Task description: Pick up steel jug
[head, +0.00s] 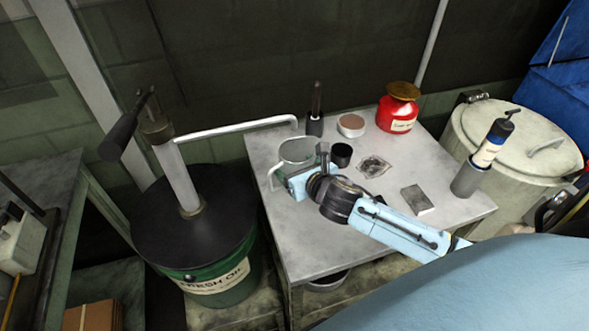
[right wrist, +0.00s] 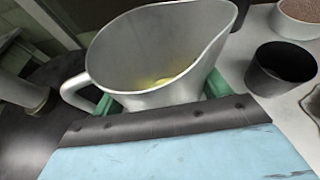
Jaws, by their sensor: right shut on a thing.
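The steel jug (head: 298,150) stands upright at the left side of the grey metal table (head: 310,255) in the head view. The jug (right wrist: 160,50) fills the upper middle of the right wrist view, with its handle to the left, its spout to the upper right and a little yellowish liquid at the bottom. My right gripper (head: 297,180) is at the near side of the jug. Its green fingers (right wrist: 165,97) are around the jug's lower body, shut on it. Whether the jug touches the table is hidden. My left gripper is not in view.
A black cup (head: 341,154) stands close right of the jug. A red can (head: 397,117), a round tin (head: 351,125) and a grey block (head: 417,199) are farther right. A green oil drum (head: 222,270) with a pump spout (head: 235,128) stands left of the table.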

